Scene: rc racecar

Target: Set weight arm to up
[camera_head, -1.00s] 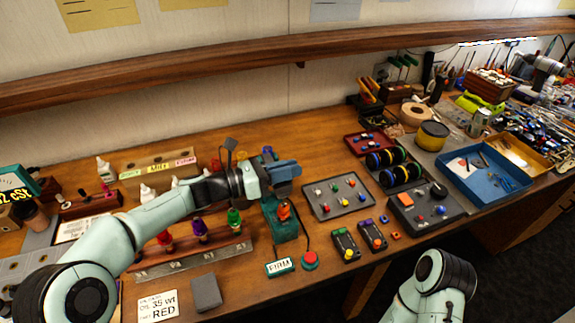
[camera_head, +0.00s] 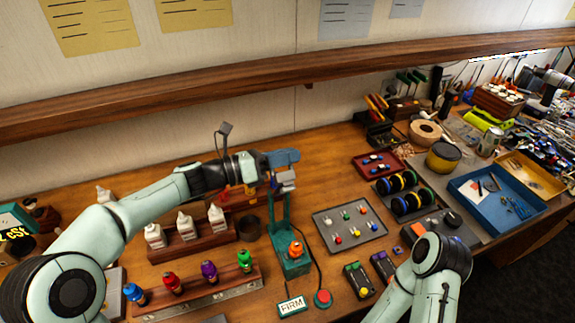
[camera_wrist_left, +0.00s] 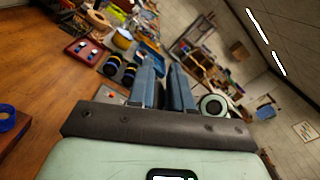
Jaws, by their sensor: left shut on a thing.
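A teal tester (camera_head: 290,262) stands on the bench with an orange-topped shock (camera_head: 295,249) on its base. A thin teal upright (camera_head: 279,208) rises from it, with a grey block (camera_head: 286,180) near the top, just under my fingers. I take this raised part for the weight arm; its upper end is hidden by my gripper. My left gripper (camera_head: 290,158) is shut on it, above the tester. In the left wrist view my blue fingers (camera_wrist_left: 166,84) are close together, and the held part is hard to make out. My right gripper is out of view.
A FIRM sign (camera_head: 291,306) and a red button (camera_head: 323,298) lie in front of the tester. A rack of coloured shocks (camera_head: 196,293) and a bottle rack (camera_head: 188,241) stand left. A grey tray (camera_head: 349,227) lies right. A wooden shelf (camera_head: 250,93) runs behind.

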